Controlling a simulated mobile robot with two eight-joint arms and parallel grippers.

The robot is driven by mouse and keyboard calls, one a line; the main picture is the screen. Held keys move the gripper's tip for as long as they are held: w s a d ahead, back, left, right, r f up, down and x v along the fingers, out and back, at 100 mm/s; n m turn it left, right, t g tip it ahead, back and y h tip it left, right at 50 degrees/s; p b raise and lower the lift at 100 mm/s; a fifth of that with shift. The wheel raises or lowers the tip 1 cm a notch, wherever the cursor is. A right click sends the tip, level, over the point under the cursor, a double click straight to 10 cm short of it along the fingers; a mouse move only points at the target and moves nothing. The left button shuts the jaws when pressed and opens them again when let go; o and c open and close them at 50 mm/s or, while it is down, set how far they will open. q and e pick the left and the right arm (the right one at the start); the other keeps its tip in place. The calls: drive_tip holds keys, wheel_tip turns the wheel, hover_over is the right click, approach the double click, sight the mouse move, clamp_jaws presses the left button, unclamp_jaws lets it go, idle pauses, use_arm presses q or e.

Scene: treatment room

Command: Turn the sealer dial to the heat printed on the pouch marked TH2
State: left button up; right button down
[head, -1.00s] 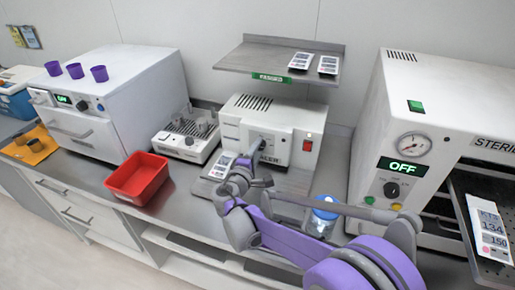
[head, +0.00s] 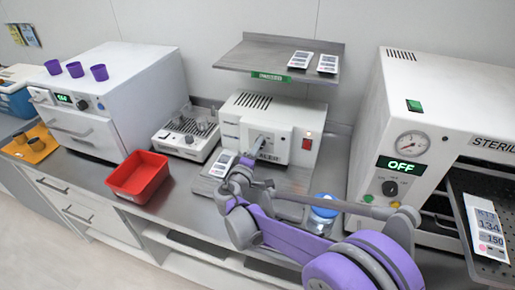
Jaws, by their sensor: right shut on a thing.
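The sealer (head: 232,125) is a white box on the counter under a grey shelf, with a red switch (head: 306,144) on its front. My right gripper (head: 259,146) is at the sealer's front, shut on the dial, which it mostly hides along with the printed scale. A pouch (head: 222,163) lies on the sealer's lower ledge, left of my gripper. Two more pouches (head: 301,59) (head: 327,64) lie on the shelf. Another pouch (head: 486,228), with figures reading about 134 and 150, lies on the steriliser's tray at the right. No TH2 mark is legible. My left gripper is out of view.
A red bin (head: 137,176) stands left of the sealer, and a small rack unit (head: 186,138) behind it. A blue-lidded jar (head: 322,214) stands close to my right arm. The steriliser (head: 430,90) shows OFF. A white cabinet with purple cups (head: 75,69) is at the left.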

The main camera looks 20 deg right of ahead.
drive_tip(key=shift+c, duration=2.2)
unclamp_jaws()
drive_tip(key=shift+s, duration=0.1)
drive_tip(key=v, duration=1)
drive_tip(key=shift+s+a+b, duration=0.2)
drive_tip(key=shift+s+b, duration=0.05)
drive_tip(key=shift+b, duration=0.15)
